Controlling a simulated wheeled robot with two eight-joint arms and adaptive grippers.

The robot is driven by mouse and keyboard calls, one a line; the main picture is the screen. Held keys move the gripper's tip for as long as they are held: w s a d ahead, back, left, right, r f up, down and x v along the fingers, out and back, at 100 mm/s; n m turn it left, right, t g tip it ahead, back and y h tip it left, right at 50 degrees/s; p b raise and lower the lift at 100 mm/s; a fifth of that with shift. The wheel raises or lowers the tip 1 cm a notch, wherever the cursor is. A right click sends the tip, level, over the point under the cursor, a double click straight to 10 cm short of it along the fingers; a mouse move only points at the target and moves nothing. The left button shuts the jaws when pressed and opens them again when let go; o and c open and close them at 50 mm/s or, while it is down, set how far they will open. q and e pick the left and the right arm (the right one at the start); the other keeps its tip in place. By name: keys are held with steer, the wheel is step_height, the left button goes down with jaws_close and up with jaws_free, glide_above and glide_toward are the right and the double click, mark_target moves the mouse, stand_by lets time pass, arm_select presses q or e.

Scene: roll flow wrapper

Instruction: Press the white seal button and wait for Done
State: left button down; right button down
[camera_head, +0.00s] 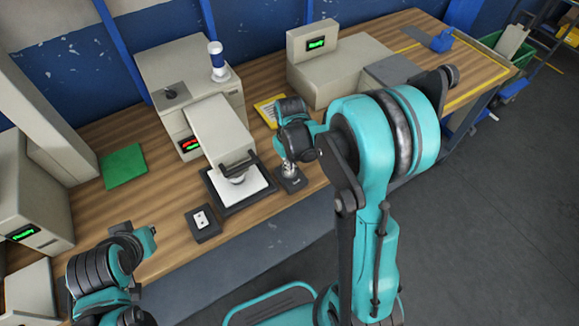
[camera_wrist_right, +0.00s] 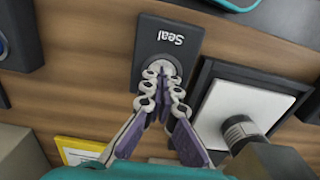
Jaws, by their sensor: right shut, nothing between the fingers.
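The black button box marked "Seal" (camera_wrist_right: 172,35) lies on the wooden bench; its round white button (camera_wrist_right: 158,66) is partly hidden behind my fingertips. In the head view the box (camera_head: 291,185) sits right of the press plate. My right gripper (camera_wrist_right: 163,78) is shut and empty, its tips at the button; I cannot tell whether the button is pushed in. It also shows in the head view (camera_head: 289,170), pointing down over the box. The beige machine (camera_head: 190,80) has a small display (camera_head: 188,143) with red and green marks too small to read. My left gripper (camera_head: 147,240) is at lower left, its fingers unclear.
A white press plate (camera_head: 252,186) on a black base lies under the machine's head. Another black box (camera_head: 203,222) is to its left. A green pad (camera_head: 123,166) and a yellow-edged card (camera_head: 268,112) lie on the bench. A display machine (camera_head: 330,70) stands behind.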

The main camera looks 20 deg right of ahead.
steer(key=shift+s+a+f, duration=0.1)
steer(key=shift+s+f, duration=0.05)
steer(key=shift+f, duration=0.1)
steer(key=shift+r+p, duration=0.5)
steer(key=shift+r, duration=0.05)
steer(key=r+p, duration=0.2)
steer(key=r, duration=0.1)
steer(key=shift+w+r+p, duration=0.2)
steer(key=shift+r+p, duration=0.1)
steer(key=shift+p, duration=0.05)
step_height(320, 180, up, 10)
steer(key=p, duration=0.2)
steer(key=shift+f, duration=0.1)
steer(key=s+a+t+b, duration=0.2)
steer(key=s+t+b, duration=0.1)
steer(key=s, duration=0.3)
steer(key=s+a+m+t+b, duration=0.1)
steer(key=s+a+t+b, duration=0.1)
steer(key=s+t+b, duration=0.2)
steer(key=s, duration=0.2)
steer(key=shift+s+f+m, duration=0.3)
steer(key=shift+s+f, duration=0.1)
